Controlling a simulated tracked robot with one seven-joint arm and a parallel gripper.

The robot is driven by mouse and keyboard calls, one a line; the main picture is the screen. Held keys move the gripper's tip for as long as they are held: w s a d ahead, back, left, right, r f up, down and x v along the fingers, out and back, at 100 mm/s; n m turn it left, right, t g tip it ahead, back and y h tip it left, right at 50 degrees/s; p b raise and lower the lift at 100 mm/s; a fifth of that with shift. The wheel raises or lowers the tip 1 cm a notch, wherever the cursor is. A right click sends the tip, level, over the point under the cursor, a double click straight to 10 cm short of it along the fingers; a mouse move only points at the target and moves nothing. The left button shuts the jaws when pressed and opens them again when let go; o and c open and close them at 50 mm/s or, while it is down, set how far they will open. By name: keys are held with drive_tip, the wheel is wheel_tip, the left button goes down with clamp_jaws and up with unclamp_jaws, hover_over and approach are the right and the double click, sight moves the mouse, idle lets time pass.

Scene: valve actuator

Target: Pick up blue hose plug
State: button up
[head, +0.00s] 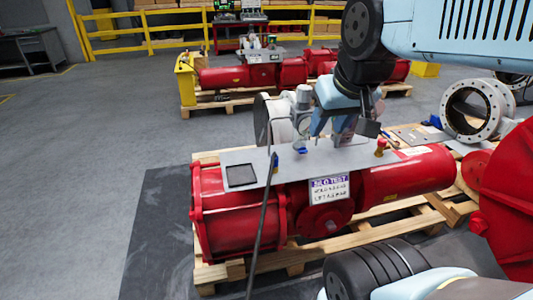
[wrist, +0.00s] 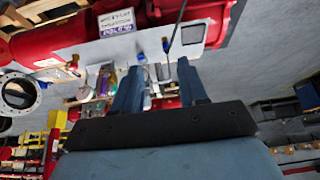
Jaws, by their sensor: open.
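A white sign (head: 329,189) hangs on the actuator's front. A dark square (head: 240,175) lies on the plate's left. A brass fitting (head: 381,147) stands to the right. The actuator rests on a wooden pallet (head: 212,274). Open floor (head: 90,140) lies to the left.

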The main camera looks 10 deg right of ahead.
drive_tip(key=o, duration=0.3)
drive_tip(key=shift+w, duration=0.4)
drive_tip(key=shift+o, duration=0.5)
drive_tip(key=w+f, duration=0.2)
drive_tip(key=w, duration=0.6)
drive_tip(key=shift+w+f, duration=0.15)
drive_tip(key=shift+f, duration=0.2)
approach(275, 154)
drive_tip(key=x, duration=0.5)
drive_tip(key=shift+a+f, duration=0.15)
drive_tip(key=shift+f, duration=0.3)
drive_tip(key=shift+x, duration=2.7)
